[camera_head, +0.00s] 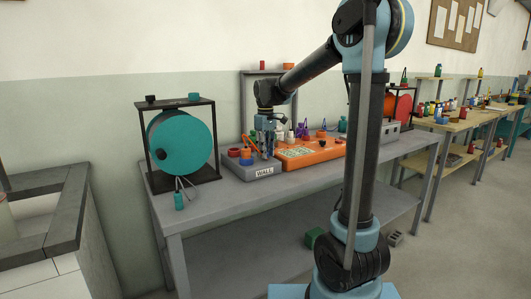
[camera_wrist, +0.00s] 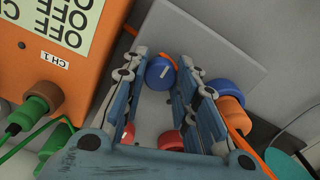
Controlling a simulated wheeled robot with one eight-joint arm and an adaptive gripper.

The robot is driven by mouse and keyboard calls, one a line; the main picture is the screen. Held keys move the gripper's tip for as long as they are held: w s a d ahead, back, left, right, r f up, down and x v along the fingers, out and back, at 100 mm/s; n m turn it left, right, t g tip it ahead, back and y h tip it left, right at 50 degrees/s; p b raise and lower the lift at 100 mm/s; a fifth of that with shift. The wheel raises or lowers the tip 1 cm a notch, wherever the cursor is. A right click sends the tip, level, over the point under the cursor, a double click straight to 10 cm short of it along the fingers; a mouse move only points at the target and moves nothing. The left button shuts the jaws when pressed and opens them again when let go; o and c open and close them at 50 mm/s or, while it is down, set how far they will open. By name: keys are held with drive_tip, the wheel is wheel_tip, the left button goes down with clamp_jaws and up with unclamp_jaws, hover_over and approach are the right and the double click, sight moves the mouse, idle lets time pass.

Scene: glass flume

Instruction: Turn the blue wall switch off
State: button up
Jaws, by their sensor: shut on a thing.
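The blue wall switch (camera_wrist: 160,74) is a round blue knob with a white line on its face, in the upper middle of the wrist view. My gripper (camera_wrist: 166,66) has a fingertip on either side of it and is shut on it. The knob stands on a grey box (camera_head: 252,168) labelled WALL, at the left of the long bench in the head view. My gripper (camera_head: 265,152) points down over that box, and the knob is hard to make out behind the fingers there.
An orange panel (camera_head: 318,152) with OFF labels lies right beside the box. A teal disc (camera_head: 186,145) in a black frame stands left. In the wrist view, red knobs (camera_wrist: 170,141) and a blue-capped orange part (camera_wrist: 225,92) sit close to the fingers.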

drive_tip(key=shift+d, duration=0.1)
drive_tip(key=o, duration=1)
drive_tip(key=shift+o, duration=0.2)
wheel_tip(320, 180, up, 12)
drive_tip(key=shift+d+f, duration=0.1)
